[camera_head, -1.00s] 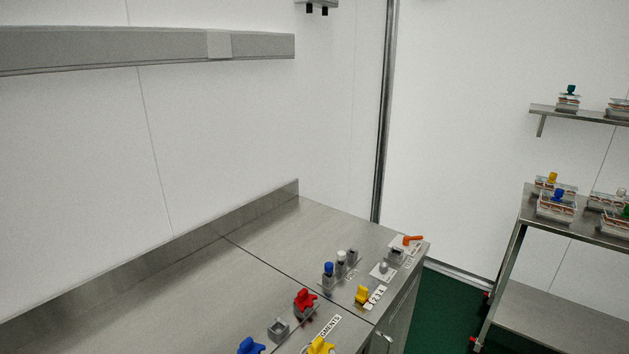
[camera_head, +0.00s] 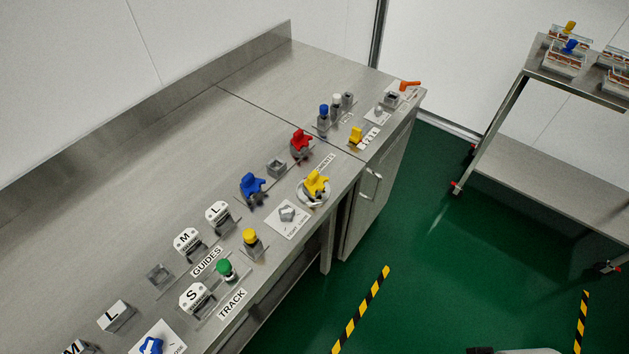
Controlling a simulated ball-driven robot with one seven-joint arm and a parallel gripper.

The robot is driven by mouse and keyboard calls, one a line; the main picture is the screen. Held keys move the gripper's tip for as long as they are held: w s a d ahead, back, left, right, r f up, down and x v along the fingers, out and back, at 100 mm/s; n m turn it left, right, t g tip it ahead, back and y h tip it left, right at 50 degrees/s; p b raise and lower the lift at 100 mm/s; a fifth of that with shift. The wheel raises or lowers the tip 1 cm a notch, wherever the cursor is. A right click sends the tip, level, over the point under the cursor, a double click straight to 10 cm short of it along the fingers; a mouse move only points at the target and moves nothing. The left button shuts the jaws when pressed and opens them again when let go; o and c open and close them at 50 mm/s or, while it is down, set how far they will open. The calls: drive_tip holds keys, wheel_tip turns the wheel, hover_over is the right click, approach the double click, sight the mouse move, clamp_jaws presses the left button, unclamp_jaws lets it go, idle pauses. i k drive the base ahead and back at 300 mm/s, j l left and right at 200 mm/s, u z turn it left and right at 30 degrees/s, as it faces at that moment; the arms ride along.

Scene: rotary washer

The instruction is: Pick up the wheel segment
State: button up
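A label (camera_head: 325,162) on the steel counter, partly blurred, reads as ending in "MENTS". Near it stand a red-topped piece (camera_head: 301,141), a blue-topped piece (camera_head: 252,185) and a yellow-topped piece (camera_head: 316,183). The red and blue pieces have dark grey lower parts; the yellow one sits on a round light-grey part. An empty-looking grey holder (camera_head: 277,167) stands between red and blue. I cannot tell which piece is the wheel segment the task means. My gripper is not in view.
The steel counter (camera_head: 165,140) is bare at the back. Guides, track pieces and labels line its front. A shelf cart (camera_head: 535,120) stands at right. Green floor (camera_head: 430,240) with yellow-black tape is open between them. A grey shape shows at the bottom edge.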

sight(313, 183)
drive_tip(key=i+l+u, duration=0.1)
drive_tip(key=i+l, duration=0.15)
drive_tip(key=i, duration=0.15)
drive_tip(key=i+l+u, duration=0.1)
drive_tip(key=i+l, duration=0.25)
